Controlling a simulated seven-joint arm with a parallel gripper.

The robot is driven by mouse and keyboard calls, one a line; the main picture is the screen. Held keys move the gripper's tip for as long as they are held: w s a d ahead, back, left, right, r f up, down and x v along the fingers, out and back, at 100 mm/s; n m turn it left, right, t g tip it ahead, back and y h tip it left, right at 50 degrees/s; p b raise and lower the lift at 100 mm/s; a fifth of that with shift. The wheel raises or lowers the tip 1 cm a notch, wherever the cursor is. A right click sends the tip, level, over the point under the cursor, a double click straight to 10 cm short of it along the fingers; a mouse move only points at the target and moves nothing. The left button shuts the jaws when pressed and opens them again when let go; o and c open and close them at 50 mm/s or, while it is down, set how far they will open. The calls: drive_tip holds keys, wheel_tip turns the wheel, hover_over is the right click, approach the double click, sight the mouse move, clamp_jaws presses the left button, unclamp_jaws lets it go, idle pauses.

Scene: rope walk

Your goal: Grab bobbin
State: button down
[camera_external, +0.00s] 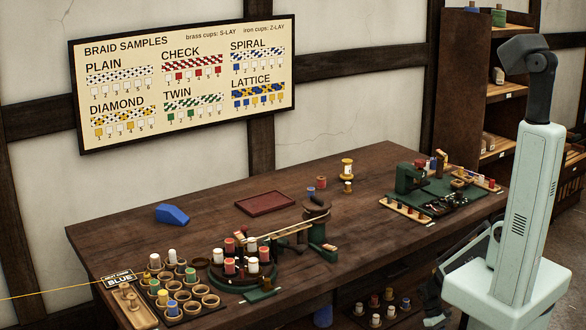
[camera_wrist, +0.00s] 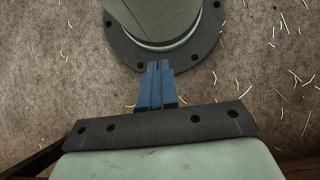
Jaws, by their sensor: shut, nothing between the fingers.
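Bobbins in red, white, blue, green and yellow are on the table in the external view. A group of red and white bobbins (camera_external: 229,265) stands on a round braiding stand. Others, such as a blue bobbin (camera_external: 172,309), sit in a tray of round cups (camera_external: 204,302) at the front left. A yellow and white bobbin (camera_external: 347,168) and a red one (camera_external: 321,183) stand near the back middle. My gripper (camera_wrist: 160,68) is shut and empty in the wrist view, over the floor beside my base. No bobbin shows in that view.
A sign reading BLUE (camera_external: 118,279) stands by the cup tray. A blue block (camera_external: 172,214) and a red tray (camera_external: 265,203) lie farther back. A green machine (camera_external: 410,178) is at the right. More bobbins (camera_external: 375,301) are below the table. Bare tabletop (camera_external: 375,230) lies between.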

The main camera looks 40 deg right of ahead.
drive_tip(key=c, duration=0.7)
unclamp_jaws()
